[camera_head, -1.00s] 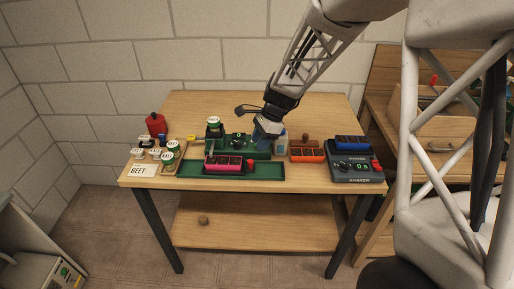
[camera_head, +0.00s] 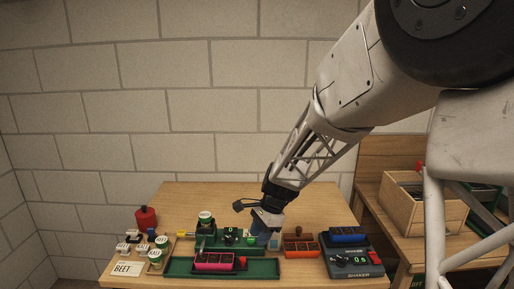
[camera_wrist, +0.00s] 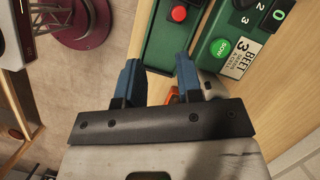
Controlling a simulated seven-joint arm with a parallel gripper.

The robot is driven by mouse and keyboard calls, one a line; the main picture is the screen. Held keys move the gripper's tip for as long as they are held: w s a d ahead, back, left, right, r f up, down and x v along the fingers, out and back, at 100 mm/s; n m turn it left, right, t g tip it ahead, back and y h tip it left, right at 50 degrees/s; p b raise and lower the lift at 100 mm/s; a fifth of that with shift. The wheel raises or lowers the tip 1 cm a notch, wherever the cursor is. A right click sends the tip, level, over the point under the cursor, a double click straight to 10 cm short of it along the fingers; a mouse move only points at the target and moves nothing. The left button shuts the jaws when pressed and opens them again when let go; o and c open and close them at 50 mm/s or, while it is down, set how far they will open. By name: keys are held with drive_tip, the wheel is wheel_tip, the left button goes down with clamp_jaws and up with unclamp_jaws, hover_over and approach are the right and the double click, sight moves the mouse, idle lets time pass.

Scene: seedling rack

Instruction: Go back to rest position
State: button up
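My gripper (camera_head: 262,236) is above the right end of the green sowing machine (camera_head: 226,238) on the wooden table. In the wrist view my gripper (camera_wrist: 158,82) has its two blue fingers apart, with no held object visible between them. The machine's green SOW button (camera_wrist: 220,47) and a card (camera_wrist: 240,60) reading BEET 3 show in that view. A white-lidded tin (camera_head: 206,217) stands on the machine's left part. A pink cell tray (camera_head: 214,262) sits in the long green tray (camera_head: 180,266) in front of the machine.
An orange cell tray (camera_head: 301,251) and a grey shaker (camera_head: 354,264) bearing a blue cell tray (camera_head: 347,235) stand at the right. Several seed tins, a BEET card (camera_head: 127,269) and a red can (camera_head: 146,217) are at the left. The table's back is clear.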

drive_tip(key=s+d+r+n+t+h, duration=0.1)
drive_tip(key=s+d+r+n, duration=0.2)
drive_tip(key=s+d+r, duration=0.3)
drive_tip(key=s+d+r+n+t+h, duration=0.1)
drive_tip(key=s+d+r+n, duration=0.25)
drive_tip(key=s, duration=0.45)
drive_tip(key=s+d+r+n+t+h, duration=0.1)
drive_tip(key=s+d, duration=0.3)
drive_tip(key=s, duration=0.5)
drive_tip(key=s+d+r+n+t+h, duration=0.1)
drive_tip(key=s+d+n, duration=0.3)
drive_tip(key=s, duration=0.5)
drive_tip(key=shift+r, duration=0.55)
drive_tip(key=shift+d+n, duration=0.1)
drive_tip(key=shift+n, duration=0.15)
